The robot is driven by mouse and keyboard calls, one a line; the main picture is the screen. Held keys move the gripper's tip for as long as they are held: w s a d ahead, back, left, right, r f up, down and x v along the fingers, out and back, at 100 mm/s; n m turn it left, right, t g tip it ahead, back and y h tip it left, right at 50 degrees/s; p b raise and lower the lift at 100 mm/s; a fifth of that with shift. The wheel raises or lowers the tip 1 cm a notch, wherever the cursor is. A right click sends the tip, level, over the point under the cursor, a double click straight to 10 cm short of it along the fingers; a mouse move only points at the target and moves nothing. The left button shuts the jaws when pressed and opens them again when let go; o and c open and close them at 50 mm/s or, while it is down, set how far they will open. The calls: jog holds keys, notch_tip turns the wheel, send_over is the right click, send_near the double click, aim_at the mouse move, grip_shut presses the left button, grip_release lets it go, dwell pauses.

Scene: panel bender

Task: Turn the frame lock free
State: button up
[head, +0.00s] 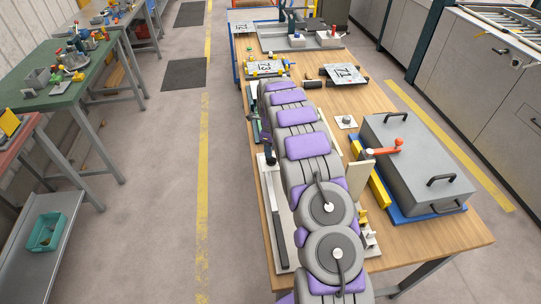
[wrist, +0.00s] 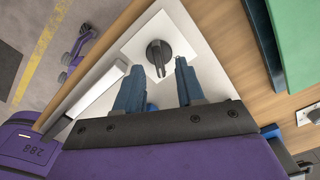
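A dark round knob (wrist: 158,50) with a raised grip bar sits on a pale plate (wrist: 143,45); it appears to be the frame lock. In the wrist view my gripper (wrist: 160,69) is open, its two blue-grey fingers pointing at the knob. The grip bar lies in line with the gap between the fingertips; I cannot tell how far above it they are. A long light bar (wrist: 93,97) lies left of the fingers.
A grey box (head: 418,165) with dark handles and a red lever (head: 384,148) stands on the wooden bench (head: 440,240), right of my arm. Marked plates (head: 345,74) and trays lie farther back. A green bench (head: 75,80) stands left across the clear floor.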

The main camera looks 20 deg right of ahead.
aim_at(271, 160)
jog(key=shift+a+f, duration=0.15)
jog(key=shift+f, duration=1.65)
jog(key=shift+c, duration=0.4)
jog(key=shift+r, duration=0.1)
grip_shut()
